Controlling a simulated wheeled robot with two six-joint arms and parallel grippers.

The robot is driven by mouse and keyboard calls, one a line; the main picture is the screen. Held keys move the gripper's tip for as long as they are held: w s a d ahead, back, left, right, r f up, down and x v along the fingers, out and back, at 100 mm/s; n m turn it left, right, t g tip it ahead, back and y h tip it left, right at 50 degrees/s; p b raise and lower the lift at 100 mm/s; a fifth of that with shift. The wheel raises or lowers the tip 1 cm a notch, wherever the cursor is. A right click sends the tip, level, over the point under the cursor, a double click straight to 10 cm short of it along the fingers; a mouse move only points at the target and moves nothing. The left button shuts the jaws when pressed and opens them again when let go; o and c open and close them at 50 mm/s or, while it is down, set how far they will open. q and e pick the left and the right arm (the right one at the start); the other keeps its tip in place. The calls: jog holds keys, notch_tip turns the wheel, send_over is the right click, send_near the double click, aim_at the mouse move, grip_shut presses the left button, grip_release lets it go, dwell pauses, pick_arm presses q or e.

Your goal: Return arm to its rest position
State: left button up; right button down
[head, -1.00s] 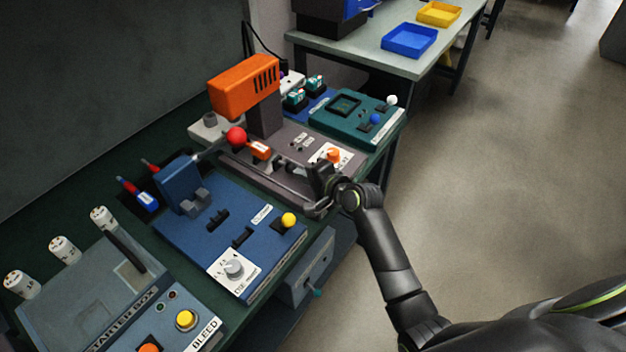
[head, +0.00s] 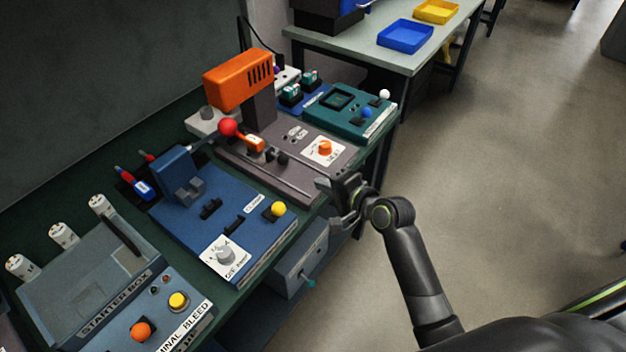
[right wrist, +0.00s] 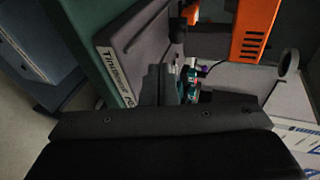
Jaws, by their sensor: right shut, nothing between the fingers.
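My right gripper (head: 338,190) is in the head view, just off the front edge of the bench. It is shut and empty, close to the front right corner of the grey-brown station (head: 300,158) with the orange press head (head: 238,80). In the right wrist view the gripper's fingers (right wrist: 168,88) point toward the stations, with the orange press head (right wrist: 252,40) at upper right. My right arm reaches in from the lower right. My left gripper is not in the head view.
The bench also bears a blue clamp station (head: 215,225), a grey starter box (head: 85,285) and a teal unit (head: 345,112). A drawer unit (head: 300,262) hangs under the front edge. Behind stands a table (head: 380,62) with blue and yellow trays. The floor at right is free.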

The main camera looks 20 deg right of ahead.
jog(key=shift+v, duration=1.4)
jog(key=s+d+f+n+g+h, duration=0.1)
jog(key=s+d+f+h, duration=0.15)
jog(key=f, duration=0.75)
jog(key=s+d+f+n+g+h, duration=0.1)
jog(key=d+f+g, duration=0.15)
jog(key=f, duration=0.75)
jog(key=s+d+f+n+g+h, duration=0.1)
jog(key=s+d+f, duration=0.1)
jog(key=s+f, duration=0.45)
jog(key=s+d+f+n+g+h, duration=0.1)
jog(key=s+d+f+n, duration=0.15)
jog(key=s+f, duration=0.4)
jog(key=s+f+n+g, duration=0.1)
jog(key=s+f+n, duration=0.1)
jog(key=s+f, duration=0.3)
jog(key=s+d+f+n+g+h, duration=0.1)
jog(key=s+f, duration=0.4)
jog(key=s, duration=0.9)
jog(key=s+d+f+n+g, duration=0.1)
jog(key=s+f+n+g, duration=0.2)
jog(key=s, duration=0.6)
notch_tip(320, 180, down, 3)
jog(key=shift+r+n+h, duration=0.15)
jog(key=shift+n+h, duration=0.2)
jog(key=shift+s+d+g, duration=0.1)
jog(key=shift+g, duration=0.15)
